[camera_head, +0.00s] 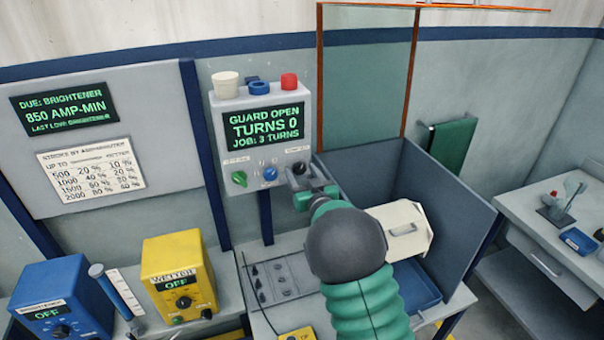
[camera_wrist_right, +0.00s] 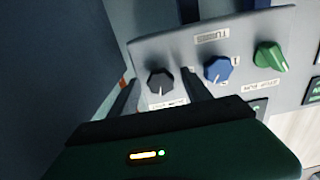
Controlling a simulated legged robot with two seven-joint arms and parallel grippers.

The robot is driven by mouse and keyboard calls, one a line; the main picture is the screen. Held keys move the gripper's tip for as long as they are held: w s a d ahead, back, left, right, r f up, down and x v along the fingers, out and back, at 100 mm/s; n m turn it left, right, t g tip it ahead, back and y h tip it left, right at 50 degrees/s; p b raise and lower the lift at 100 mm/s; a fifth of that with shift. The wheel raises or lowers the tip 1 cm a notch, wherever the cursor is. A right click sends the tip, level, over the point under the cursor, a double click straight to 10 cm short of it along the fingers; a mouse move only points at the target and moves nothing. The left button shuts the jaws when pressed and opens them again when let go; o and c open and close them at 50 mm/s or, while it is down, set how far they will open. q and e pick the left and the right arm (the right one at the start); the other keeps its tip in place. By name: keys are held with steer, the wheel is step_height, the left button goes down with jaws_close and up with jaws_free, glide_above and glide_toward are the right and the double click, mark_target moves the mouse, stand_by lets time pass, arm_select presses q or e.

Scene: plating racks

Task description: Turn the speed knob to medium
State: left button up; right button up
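The control box (camera_head: 262,140) is on the wall. It has a green knob (camera_head: 240,178), a blue knob (camera_head: 270,173) and a dark grey knob (camera_head: 299,168) in a row. Which one is the speed knob I cannot read, as the labels are small and partly covered. My right gripper (camera_head: 298,183) is at the dark grey knob. In the right wrist view, the open fingers (camera_wrist_right: 160,88) stand on either side of this knob (camera_wrist_right: 160,82), with a gap at each side. Its pointer line points down in that picture. My left gripper is not in view.
The box screen (camera_head: 263,125) reads "GUARD OPEN, TURNS 0, JOB: 3 TURNS". A clear orange-framed guard (camera_head: 367,75) and grey-walled bay (camera_head: 450,205) are to the right. Blue (camera_head: 65,295) and yellow (camera_head: 178,270) units stand lower left.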

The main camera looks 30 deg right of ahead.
jaws_close()
steer(key=shift+f+n+b, duration=0.25)
steer(key=shift+n+b, duration=0.55)
steer(key=shift+b, duration=0.4)
steer(key=shift+r+n+b, duration=0.1)
steer(key=shift+n+b, duration=0.25)
steer(key=shift+n, duration=0.15)
steer(key=shift+r, duration=0.1)
steer(key=shift+n, duration=0.3)
steer(key=shift+o, duration=0.6)
jaws_free()
steer(key=shift+s, duration=0.15)
